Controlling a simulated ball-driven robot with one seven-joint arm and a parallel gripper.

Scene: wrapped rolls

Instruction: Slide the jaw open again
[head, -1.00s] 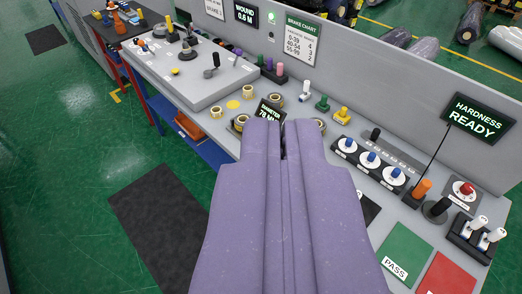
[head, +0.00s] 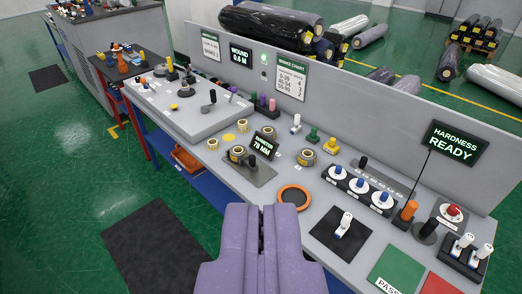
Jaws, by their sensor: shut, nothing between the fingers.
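A small black readout (head: 264,138) reading "DIAMETER 78 MM" stands on the bench behind a dark grey plate (head: 262,178). A black upright knob (head: 252,161) stands on that plate, a tan ring-shaped roll (head: 237,153) sits at its left, and another roll (head: 307,157) stands to its right. I cannot tell which of these parts is the sliding jaw. My purple gripper (head: 267,208) is at the lower middle, in front of the plate and apart from the knob in the picture. Its fingers are shut and empty.
An orange-rimmed disc (head: 294,197) lies just beyond my fingertips. A white-handled tool (head: 343,225) stands on a black mat to the right, with blue-topped dials (head: 360,185) behind. The "HARDNESS READY" sign (head: 455,146) stands at right. A grey panel backs the bench.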

